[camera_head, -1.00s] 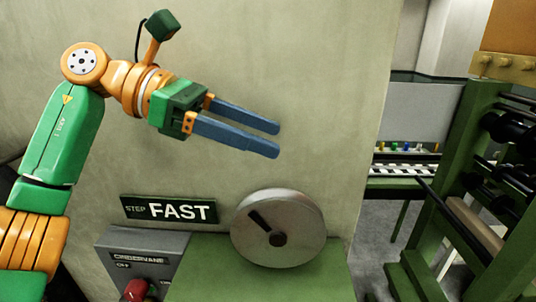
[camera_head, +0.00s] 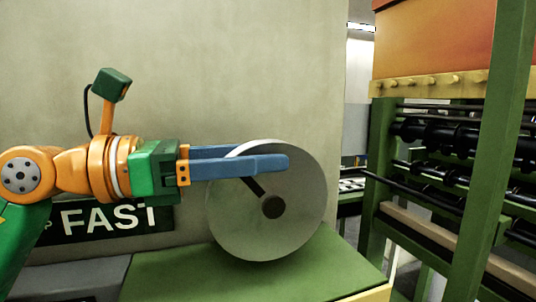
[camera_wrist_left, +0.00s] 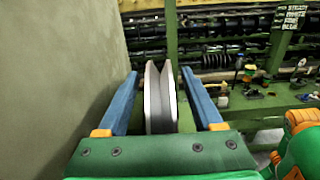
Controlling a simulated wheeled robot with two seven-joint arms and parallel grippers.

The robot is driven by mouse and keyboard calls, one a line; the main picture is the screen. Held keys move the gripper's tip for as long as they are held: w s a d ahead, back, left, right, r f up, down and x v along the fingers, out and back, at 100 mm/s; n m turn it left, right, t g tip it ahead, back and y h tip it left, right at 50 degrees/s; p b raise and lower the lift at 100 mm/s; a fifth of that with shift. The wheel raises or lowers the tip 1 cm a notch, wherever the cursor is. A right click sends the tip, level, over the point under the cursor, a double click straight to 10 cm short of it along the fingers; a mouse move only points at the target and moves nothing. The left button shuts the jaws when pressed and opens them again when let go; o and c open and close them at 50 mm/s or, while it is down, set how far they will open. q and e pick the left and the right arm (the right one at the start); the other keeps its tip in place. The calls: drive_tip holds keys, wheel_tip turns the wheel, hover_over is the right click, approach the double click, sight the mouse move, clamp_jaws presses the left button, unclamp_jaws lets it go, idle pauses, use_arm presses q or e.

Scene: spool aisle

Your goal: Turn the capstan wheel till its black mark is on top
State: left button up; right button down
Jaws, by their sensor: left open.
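The capstan wheel (camera_head: 290,225) is a grey metal disc with a dark hub, upright above a green machine top. Its black mark (camera_head: 254,187) runs from near the hub toward the upper left; its outer end is hidden behind a finger. My left gripper (camera_head: 268,158) comes in level from the left at the wheel's upper part, one blue finger in front of the face and the other behind it. In the left wrist view the wheel's grooved rim (camera_wrist_left: 160,105) stands between the two open fingers, with a gap visible on each side. My right gripper is not in view.
A FAST sign (camera_head: 110,220) is on the pale wall (camera_head: 200,70) behind my arm. The green machine top (camera_head: 240,275) lies under the wheel. A green rack (camera_head: 480,170) with dark rollers stands at the right.

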use_arm(q)
drive_tip(key=shift+x, duration=1.15)
drive_tip(key=shift+a, duration=0.15)
drive_tip(key=shift+c, duration=0.7)
clamp_jaws()
